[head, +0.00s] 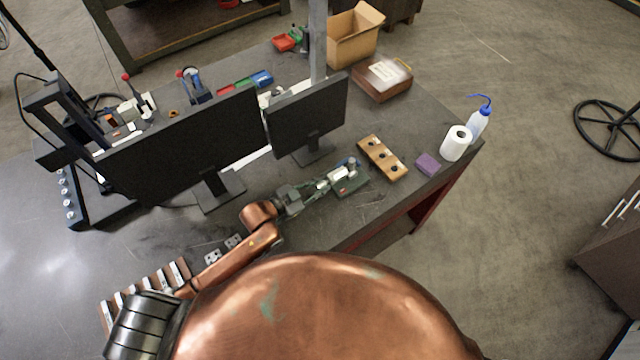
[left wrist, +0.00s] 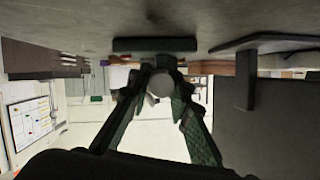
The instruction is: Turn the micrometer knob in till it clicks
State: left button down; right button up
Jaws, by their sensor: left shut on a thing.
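My left gripper (head: 322,187) reaches in over the desk from the left, at the micrometer (head: 350,166) on its small dark green stand base (head: 352,187). In the left wrist view my two fingers (left wrist: 160,100) close in on a round pale end, the micrometer knob (left wrist: 160,83), seen end-on between the fingertips. The gripper is shut on the knob. The fingers and the small size hide the micrometer's scale and jaws. My right gripper is not in view.
A wooden block with dark holes (head: 382,158) lies just right of the micrometer, with a purple block (head: 428,164) beyond it. Two monitors (head: 306,117) stand behind.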

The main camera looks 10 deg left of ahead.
pick_arm(q)
jog(key=shift+s+f+m+t+y, duration=0.1)
jog(key=shift+m+t+y, duration=0.2)
jog(key=shift+m+t, duration=0.5)
jog(key=shift+f+m+t+y+b, duration=0.15)
jog(key=shift+m+t+y+b, duration=0.3)
jog(key=shift+m, duration=0.65)
jog(key=shift+m+t+b, duration=0.35)
jog(key=shift+m+b, duration=0.65)
jog(key=shift+m+t+y+b, duration=0.25)
jog(key=shift+m+t+b, duration=0.35)
jog(key=shift+m+b, duration=0.6)
jog(key=c, duration=1.7)
grip_release()
jog(key=shift+r, duration=0.2)
jog(key=shift+c, duration=0.2)
